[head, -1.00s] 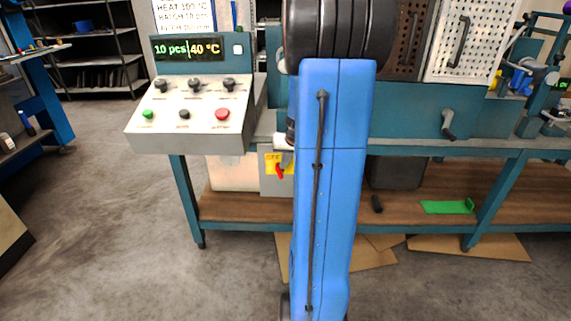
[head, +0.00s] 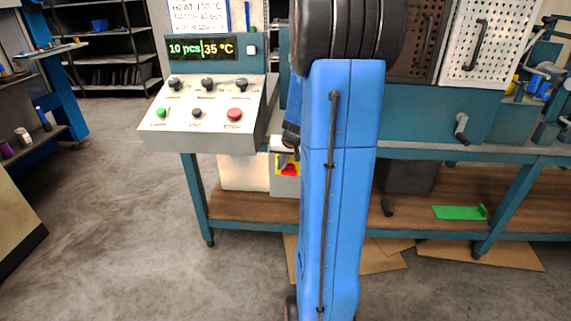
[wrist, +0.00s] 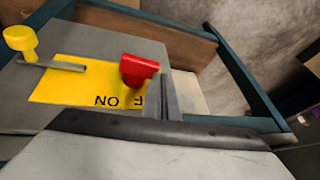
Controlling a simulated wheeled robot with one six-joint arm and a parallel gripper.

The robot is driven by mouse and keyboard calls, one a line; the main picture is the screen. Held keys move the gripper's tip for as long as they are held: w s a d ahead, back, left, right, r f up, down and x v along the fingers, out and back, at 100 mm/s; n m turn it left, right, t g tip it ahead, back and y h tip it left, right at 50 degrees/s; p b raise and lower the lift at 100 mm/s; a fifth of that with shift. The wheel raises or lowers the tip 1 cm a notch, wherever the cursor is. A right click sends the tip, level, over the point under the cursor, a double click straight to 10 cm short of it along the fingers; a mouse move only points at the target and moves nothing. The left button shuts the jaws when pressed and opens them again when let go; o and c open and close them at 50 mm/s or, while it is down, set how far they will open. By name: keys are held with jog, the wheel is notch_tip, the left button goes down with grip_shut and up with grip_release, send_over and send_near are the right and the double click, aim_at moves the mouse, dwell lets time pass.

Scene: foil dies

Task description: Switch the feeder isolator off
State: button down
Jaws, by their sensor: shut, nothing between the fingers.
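The feeder isolator is a grey box (head: 284,186) under the bench, with a yellow plate (wrist: 75,82) and a red handle (wrist: 138,68). In the wrist view the plate's lettering is upside down; ON reads clearly, and the other word is mostly hidden. My gripper (wrist: 166,95) is shut and empty, its grey fingers close beside the red handle. I cannot tell if they touch. In the head view the red handle (head: 289,170) shows small just below my white gripper body (head: 283,146), which hides part of the plate.
A bench leg (head: 196,200) stands left of the box. The floor at left is open.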

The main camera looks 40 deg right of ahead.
jog(key=shift+w+a+f, duration=0.3)
jog(key=shift+f, duration=0.05)
jog(key=shift+a+f, duration=0.2)
jog(key=shift+f, duration=0.05)
dwell(0.5)
jog(key=v, duration=1.8)
jog(key=shift+w+d, duration=0.2)
jog(key=shift+w, duration=0.05)
jog(key=shift+a+r, duration=0.1)
jog(key=s+a+n+y, duration=0.1)
jog(key=s+a+n, duration=0.3)
jog(key=a, duration=0.8)
jog(key=s+a+n, duration=0.1)
jog(key=s+a, duration=0.4)
jog(key=a, duration=0.8)
jog(key=s+a+f+n, duration=0.2)
jog(key=s+a+n, duration=0.1)
jog(key=s+a, duration=0.3)
jog(key=shift+s+f+y, duration=0.3)
jog(key=shift+s+f, duration=0.05)
jog(key=shift+s, duration=0.85)
